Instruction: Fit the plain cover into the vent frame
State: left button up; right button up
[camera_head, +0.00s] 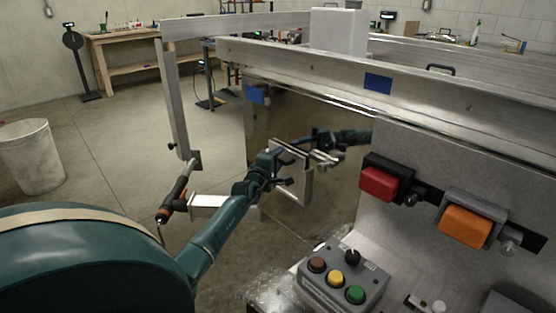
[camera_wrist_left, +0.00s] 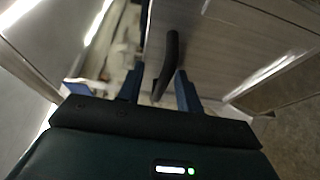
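My left gripper (camera_head: 284,158) is at a silver-edged square piece (camera_head: 304,186) beside the shiny trailer wall. I cannot tell from the head view whether this is the plain cover or the vent frame. In the left wrist view, a dark bar handle (camera_wrist_left: 170,58) stands out from a grey brushed plate (camera_wrist_left: 225,45), which looks like the cover. The blue fingers of the left gripper (camera_wrist_left: 160,80) are apart, one on each side of the handle, with a gap visible on its left. My right gripper is not in view.
The polished trailer wall (camera_head: 340,190) mirrors my arm. Metal rails (camera_head: 350,75) cross above. A control box with buttons (camera_head: 340,285) and red (camera_head: 379,183) and orange (camera_head: 464,226) lamps stand at the right. A post (camera_head: 174,105) stands left of the gripper; open floor lies beyond.

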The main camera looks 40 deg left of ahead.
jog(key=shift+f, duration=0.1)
pick_arm(q)
jog(key=shift+s, duration=0.1)
